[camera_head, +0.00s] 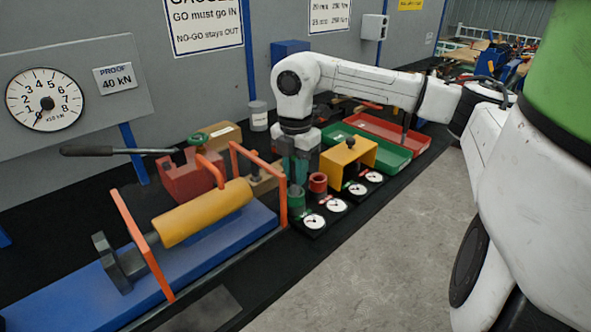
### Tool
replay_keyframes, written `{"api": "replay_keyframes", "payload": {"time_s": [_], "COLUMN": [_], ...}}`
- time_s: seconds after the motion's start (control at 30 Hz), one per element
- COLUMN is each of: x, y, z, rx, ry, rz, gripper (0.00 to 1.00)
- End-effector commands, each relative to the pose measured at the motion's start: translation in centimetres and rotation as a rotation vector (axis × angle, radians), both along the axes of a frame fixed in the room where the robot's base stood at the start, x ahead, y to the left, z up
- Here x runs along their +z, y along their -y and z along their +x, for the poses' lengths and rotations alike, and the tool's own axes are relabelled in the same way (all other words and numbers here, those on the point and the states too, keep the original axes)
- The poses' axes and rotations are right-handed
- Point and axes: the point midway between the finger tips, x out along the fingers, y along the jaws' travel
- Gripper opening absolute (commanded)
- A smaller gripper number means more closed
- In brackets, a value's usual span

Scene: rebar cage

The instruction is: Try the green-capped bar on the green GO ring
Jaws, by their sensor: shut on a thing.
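My gripper (298,176) points straight down at the middle of the bench, directly above the green GO ring (296,199). It is shut on a dark green piece, which I take to be the green-capped bar (296,166); the fingers hide most of it. I cannot tell whether the bar's lower end is inside the ring or just above it. The green ring stands upright on a black base, with a white dial (314,221) in front. A red ring (318,183) stands close to its right.
A yellow bracket (349,148) stands right of the rings, with more dials before it. Green (385,158) and red (412,138) trays lie beyond. An orange frame (281,190) and yellow cylinder (200,214) are close on the left. The grey floor in front is clear.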

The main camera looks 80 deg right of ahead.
Motion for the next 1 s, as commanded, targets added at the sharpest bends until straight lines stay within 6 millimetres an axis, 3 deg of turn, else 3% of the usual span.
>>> {"api": "replay_keyframes", "payload": {"time_s": [0.57, 0.6, 0.9, 1.0], "x": [-1.7, -1.6, -1.6, -1.6], "y": [0.0, 0.0, 0.0, 0.0], "z": [0.0, 0.0, 0.0, 0.0], "rx": [0.000, 0.000, 0.000, 0.000], "ry": [0.001, 0.001, 0.000, 0.000], "rz": [0.000, 0.000, 0.000, 0.000], "gripper": [0.00, 0.23, 0.51, 0.51]}}
